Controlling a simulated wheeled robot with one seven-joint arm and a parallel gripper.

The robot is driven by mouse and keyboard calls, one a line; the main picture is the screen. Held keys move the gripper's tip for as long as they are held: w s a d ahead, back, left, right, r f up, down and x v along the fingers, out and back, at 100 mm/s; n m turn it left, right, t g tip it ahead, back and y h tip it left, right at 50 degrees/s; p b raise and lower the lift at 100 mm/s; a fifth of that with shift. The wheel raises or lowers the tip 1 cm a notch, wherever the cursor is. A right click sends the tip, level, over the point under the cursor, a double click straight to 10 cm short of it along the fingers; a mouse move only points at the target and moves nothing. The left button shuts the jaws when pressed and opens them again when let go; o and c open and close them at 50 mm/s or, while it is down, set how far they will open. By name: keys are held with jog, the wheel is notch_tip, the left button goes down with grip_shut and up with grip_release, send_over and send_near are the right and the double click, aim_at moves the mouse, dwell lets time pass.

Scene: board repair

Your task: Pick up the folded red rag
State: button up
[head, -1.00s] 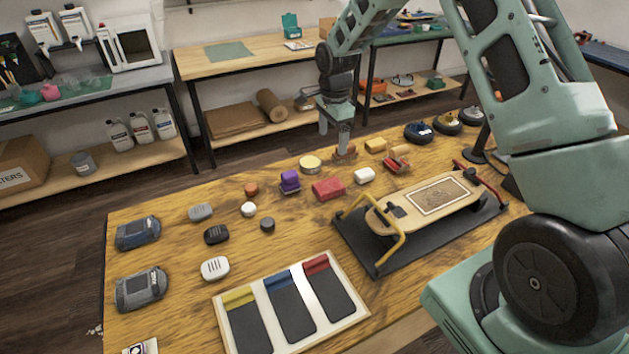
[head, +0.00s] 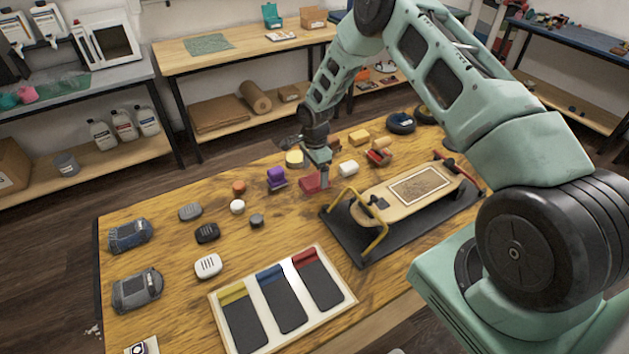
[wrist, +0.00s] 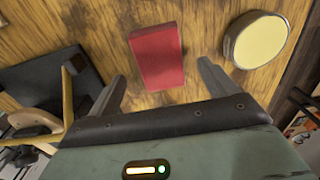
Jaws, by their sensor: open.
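The folded red rag (head: 309,184) lies on the wooden table, left of the skateboard stand. It is a flat red block, and in the wrist view it also shows (wrist: 158,57) whole, ahead of and between my fingers. My gripper (wrist: 163,80) is open and empty, with one finger to each side of the rag's width. In the head view my gripper (head: 318,172) hangs right over the rag and hides part of it. I cannot tell the exact height of the fingertips above the table.
A round yellow-topped tin (wrist: 257,40) is close to the right finger.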

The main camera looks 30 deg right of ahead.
aim_at(315, 180)
jog(key=shift+a+f+p, duration=0.1)
jog(key=shift+f+p, duration=0.3)
jog(key=shift+f, duration=1.2)
jog(key=c, duration=1.1)
jog(key=shift+o, duration=0.2)
jog(key=shift+r, duration=0.15)
notch_tip(315, 180, up, 10)
jog(key=b, duration=0.2)
jog(key=shift+b, duration=0.4)
